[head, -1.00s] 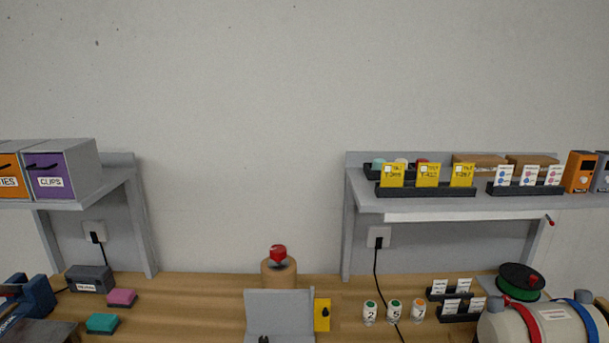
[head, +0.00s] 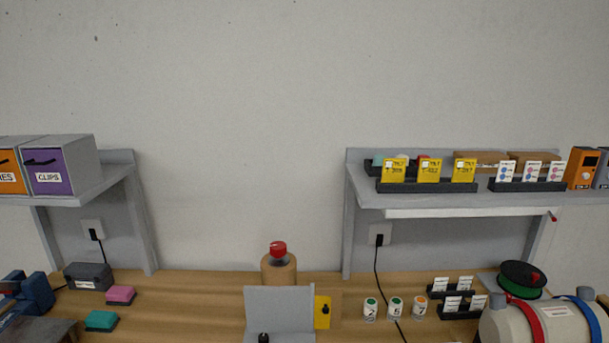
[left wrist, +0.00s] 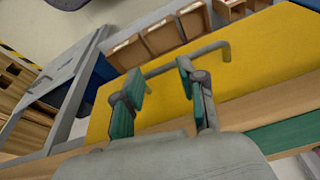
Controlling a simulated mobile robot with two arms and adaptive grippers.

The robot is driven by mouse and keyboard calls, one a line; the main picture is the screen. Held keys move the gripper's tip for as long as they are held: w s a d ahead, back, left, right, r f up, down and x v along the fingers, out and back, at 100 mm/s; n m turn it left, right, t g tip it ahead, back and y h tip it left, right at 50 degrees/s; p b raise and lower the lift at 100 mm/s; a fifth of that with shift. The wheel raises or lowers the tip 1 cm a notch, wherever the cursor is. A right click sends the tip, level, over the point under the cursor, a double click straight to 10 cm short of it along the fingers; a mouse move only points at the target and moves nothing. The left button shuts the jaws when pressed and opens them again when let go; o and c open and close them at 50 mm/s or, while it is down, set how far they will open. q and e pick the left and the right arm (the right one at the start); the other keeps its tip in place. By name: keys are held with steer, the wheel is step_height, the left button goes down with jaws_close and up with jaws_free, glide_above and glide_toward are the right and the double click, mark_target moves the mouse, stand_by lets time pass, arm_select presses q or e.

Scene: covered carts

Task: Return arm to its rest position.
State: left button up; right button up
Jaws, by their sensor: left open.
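My left gripper (left wrist: 160,76) shows in the left wrist view, with two grey fingers and green pads spread apart. It is open and holds nothing. A yellow panel (left wrist: 262,62) lies beyond the fingers, with a grey bar handle (left wrist: 210,50) on it. The fingertips overlap the handle in the picture; I cannot tell how far apart they are from it. Neither arm shows in the head view, and my right gripper is in no view.
Several brown boxes (left wrist: 160,38) stand beyond the yellow panel. In the head view, a wooden workbench (head: 190,300) holds a grey upright panel (head: 280,312), a red button (head: 278,249) and small containers. A left shelf (head: 95,190) and right shelf (head: 450,200) hang above.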

arm_select(q)
steer(key=s+a+f+g+b, duration=0.15)
steer(key=s+f, duration=0.35)
steer(key=f, duration=1)
steer(key=s+f+b, duration=0.2)
steer(key=s+f, duration=0.3)
steer(key=f, duration=1)
steer(key=s+a+f+b, duration=0.1)
steer(key=s+f, duration=0.6)
steer(key=s, duration=0.2)
steer(key=shift+s+a, duration=0.35)
steer(key=shift+s, duration=0.05)
steer(key=shift+g, duration=0.25)
